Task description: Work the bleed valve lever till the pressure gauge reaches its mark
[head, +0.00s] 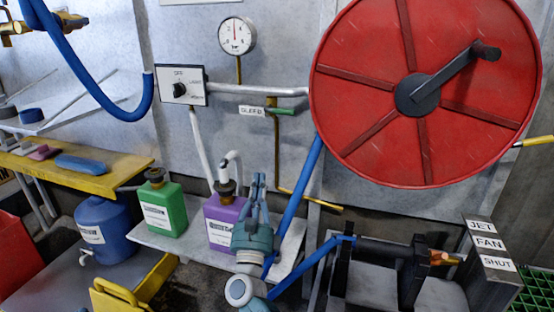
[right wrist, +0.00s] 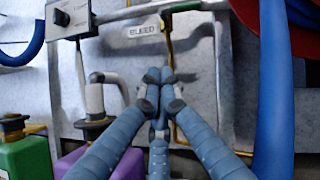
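The round white pressure gauge (head: 236,36) stands on a brass pipe at the top of the wall panel in the head view. A thin reddish line points about straight up on its dial; I cannot tell needle from mark. Below it is the bleed lever with a green handle (head: 281,111), lying about level, right of the BLEED label (head: 251,110). In the right wrist view the green handle (right wrist: 187,7) shows at the top edge. My right gripper (head: 259,178) is below the lever, apart from it, fingers pointing up. Its fingertips (right wrist: 160,76) are together and empty. My left gripper is out of view.
A large red crank wheel (head: 370,60) fills the upper right. A switch box (head: 181,85) is left of the lever. Green (head: 162,205) and purple (head: 222,218) bottles stand on a shelf beside my right gripper. A blue hose (head: 304,190) runs close on its right.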

